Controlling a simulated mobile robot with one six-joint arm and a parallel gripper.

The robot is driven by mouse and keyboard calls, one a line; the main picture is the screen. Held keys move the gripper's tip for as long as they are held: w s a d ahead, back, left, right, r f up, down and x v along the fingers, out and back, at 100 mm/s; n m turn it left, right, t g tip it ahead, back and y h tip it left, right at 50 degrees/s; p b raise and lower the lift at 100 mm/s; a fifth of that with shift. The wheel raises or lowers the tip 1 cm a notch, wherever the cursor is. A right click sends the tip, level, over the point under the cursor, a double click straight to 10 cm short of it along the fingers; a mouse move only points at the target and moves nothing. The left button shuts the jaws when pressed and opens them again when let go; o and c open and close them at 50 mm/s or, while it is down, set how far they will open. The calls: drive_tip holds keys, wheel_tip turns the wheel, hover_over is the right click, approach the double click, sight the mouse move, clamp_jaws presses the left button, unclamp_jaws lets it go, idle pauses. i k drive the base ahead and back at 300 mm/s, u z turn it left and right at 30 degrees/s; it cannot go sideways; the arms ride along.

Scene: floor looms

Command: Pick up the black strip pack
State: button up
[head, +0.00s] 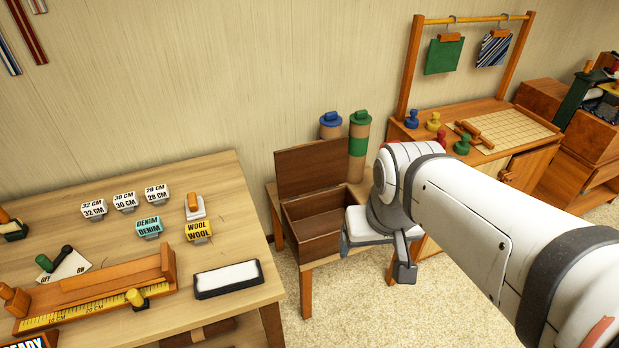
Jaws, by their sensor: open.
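My gripper (376,256) is at the middle right, in front of the right side of an open wooden box (312,238). Its two fingers are apart and nothing shows between them. I cannot clearly make out a black strip pack. A dark shallow tray (202,293) with a white top lies near the right edge of the left table, well left of my gripper. Some dark items (606,104) are heaped at the far right edge, cut off by the frame and too small to tell apart.
The left table (215,168) holds label blocks (148,228), a ruler fixture (95,295) and a switch plate (66,263). Two capped tubes (359,145) stand behind the box. A workbench (480,112) with pegs and hanging swatches stands at right. Carpet shows between the furniture.

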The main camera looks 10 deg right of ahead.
sight(211, 284)
drive_tip(key=z, duration=1.6)
drive_tip(key=k, duration=1.65)
drive_tip(key=u, duration=1.4)
drive_tip(key=i, duration=1)
drive_tip(key=u, duration=0.05)
